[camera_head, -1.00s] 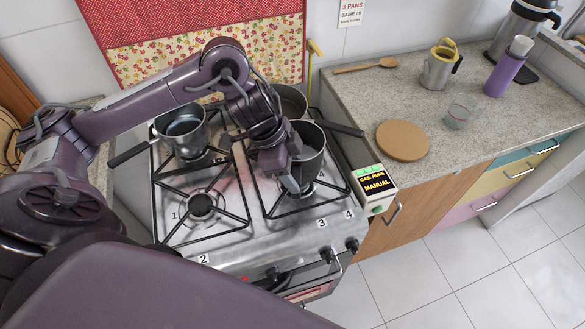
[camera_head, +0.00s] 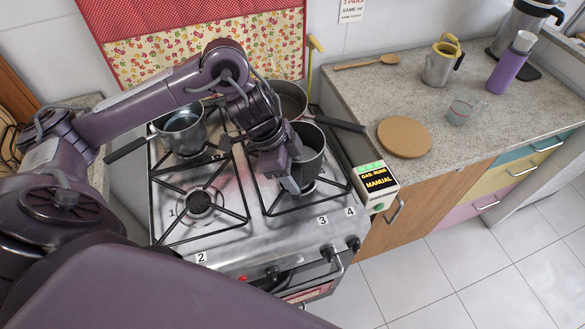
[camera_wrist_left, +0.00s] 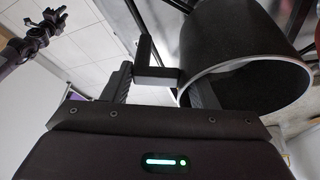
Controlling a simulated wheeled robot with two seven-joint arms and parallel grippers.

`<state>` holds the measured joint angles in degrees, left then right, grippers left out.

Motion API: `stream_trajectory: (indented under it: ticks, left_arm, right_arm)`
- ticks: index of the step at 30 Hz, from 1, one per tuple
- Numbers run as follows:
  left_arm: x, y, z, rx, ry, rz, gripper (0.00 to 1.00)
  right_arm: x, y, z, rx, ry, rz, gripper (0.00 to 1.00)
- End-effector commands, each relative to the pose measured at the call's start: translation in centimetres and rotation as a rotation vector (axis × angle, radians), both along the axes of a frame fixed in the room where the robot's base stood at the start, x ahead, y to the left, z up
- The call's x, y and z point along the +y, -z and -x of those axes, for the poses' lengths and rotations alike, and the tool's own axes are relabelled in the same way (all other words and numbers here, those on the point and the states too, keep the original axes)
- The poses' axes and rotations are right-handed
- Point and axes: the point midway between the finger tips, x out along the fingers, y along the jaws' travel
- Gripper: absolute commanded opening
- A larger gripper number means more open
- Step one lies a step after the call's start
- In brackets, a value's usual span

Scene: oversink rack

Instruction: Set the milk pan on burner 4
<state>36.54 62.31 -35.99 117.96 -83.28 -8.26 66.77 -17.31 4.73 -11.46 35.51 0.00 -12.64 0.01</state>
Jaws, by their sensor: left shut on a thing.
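A tall dark-grey pan (camera_head: 313,158), which I take to be the milk pan, is over the front right burner, by a small mark that looks like a 4. I cannot tell whether it rests on the grate. My left gripper (camera_head: 291,184) is at its left side, pointing down. In the left wrist view the fingers (camera_wrist_left: 160,88) are shut on a dark angled piece, seemingly the handle (camera_wrist_left: 150,72), beside the open mouth of the pan (camera_wrist_left: 250,85). The gripper hides part of the pan and burner. A dark purple part of mine, perhaps my right gripper (camera_wrist_left: 32,42), shows far off.
A pan (camera_head: 181,133) stands back left, its handle pointing left. Another pan (camera_head: 290,98) stands back right, its handle (camera_head: 340,124) reaching right behind the tall pan. The front left burner (camera_head: 200,202) is bare. A gas box (camera_head: 376,182) reading MANUAL stands at the stove's right.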

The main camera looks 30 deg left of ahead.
Motion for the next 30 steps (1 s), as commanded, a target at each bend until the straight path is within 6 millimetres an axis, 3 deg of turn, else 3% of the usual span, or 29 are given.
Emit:
stream_trajectory:
  ticks: [9, 10, 15, 24, 30]
  left_arm:
    - [0.0, 0.6, -0.1, -0.003, 0.000, 0.001, 0.08]
    - [0.0, 0.5, -0.1, -0.003, 0.000, 0.001, 0.57]
    - [0.0, 0.5, 0.0, -0.002, 0.001, 0.000, 0.78]
    - [0.1, 0.4, 0.1, 0.001, 0.000, -0.001, 0.78]
    - [1.1, -2.2, 0.3, -0.004, -0.001, -0.004, 0.78]
  right_arm:
    - [0.0, 0.4, -0.2, -0.002, 0.000, 0.000, 0.28]
    - [0.0, 0.3, -0.2, -0.002, 0.000, 0.000, 0.28]
    - [0.1, 0.3, -0.2, -0.003, 0.000, -0.001, 0.28]
    - [0.3, 0.3, -0.2, -0.003, 0.001, -0.004, 0.28]
    - [0.5, -0.1, -0.3, -0.004, 0.001, -0.006, 0.28]
